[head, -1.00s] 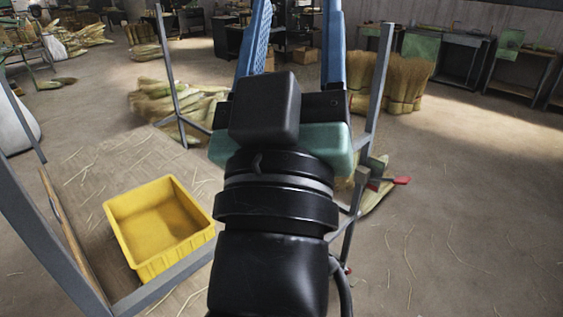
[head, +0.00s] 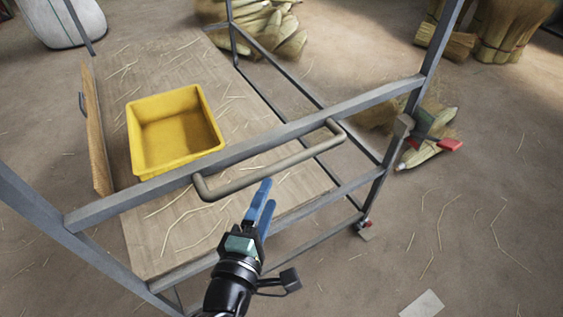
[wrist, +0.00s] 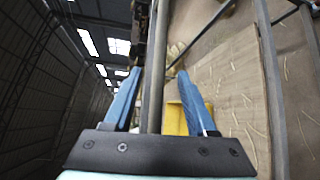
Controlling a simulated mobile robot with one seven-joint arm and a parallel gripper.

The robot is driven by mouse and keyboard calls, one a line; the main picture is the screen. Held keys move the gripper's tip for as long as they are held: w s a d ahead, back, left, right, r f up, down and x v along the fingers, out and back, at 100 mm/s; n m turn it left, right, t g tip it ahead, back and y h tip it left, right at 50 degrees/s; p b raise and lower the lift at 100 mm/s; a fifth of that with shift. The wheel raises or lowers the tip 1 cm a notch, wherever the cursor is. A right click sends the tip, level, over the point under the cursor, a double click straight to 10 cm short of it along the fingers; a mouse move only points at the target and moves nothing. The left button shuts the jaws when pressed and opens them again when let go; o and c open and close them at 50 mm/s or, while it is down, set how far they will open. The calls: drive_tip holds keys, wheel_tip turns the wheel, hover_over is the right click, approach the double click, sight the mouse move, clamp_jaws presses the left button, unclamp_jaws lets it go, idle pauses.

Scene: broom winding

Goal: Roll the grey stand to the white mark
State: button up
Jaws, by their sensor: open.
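The grey stand is a wheeled metal frame (head: 100,211) around a wooden shelf, with a bent grey-beige handle (head: 235,184) on its near upper rail. My gripper (head: 266,192) is open, its blue fingers pointing up just below the handle's middle in the head view. In the wrist view a grey bar (wrist: 158,60) runs lengthwise in the gap between the two fingers; I cannot tell whether it is inside the jaws or beyond them. The white mark (head: 422,304) is a pale patch on the floor at the bottom right, apart from the stand.
A yellow bin (head: 176,128) sits on the stand's shelf. A red-tipped green piece (head: 437,128) is by the stand's right post. Straw bundles (head: 500,25) stand at the back right, and a white sack (head: 62,20) at the back left. The right-hand floor is mostly open, with loose straws.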

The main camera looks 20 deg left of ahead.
sight(279, 170)
drive_tip(key=w, duration=0.3)
drive_tip(key=w+f, duration=0.1)
drive_tip(key=w, duration=0.2)
drive_tip(key=w+a, duration=0.1)
drive_tip(key=w, duration=0.3)
drive_tip(key=shift+f, duration=0.2)
drive_tip(key=shift+c, duration=0.2)
clamp_jaws()
idle(0.9)
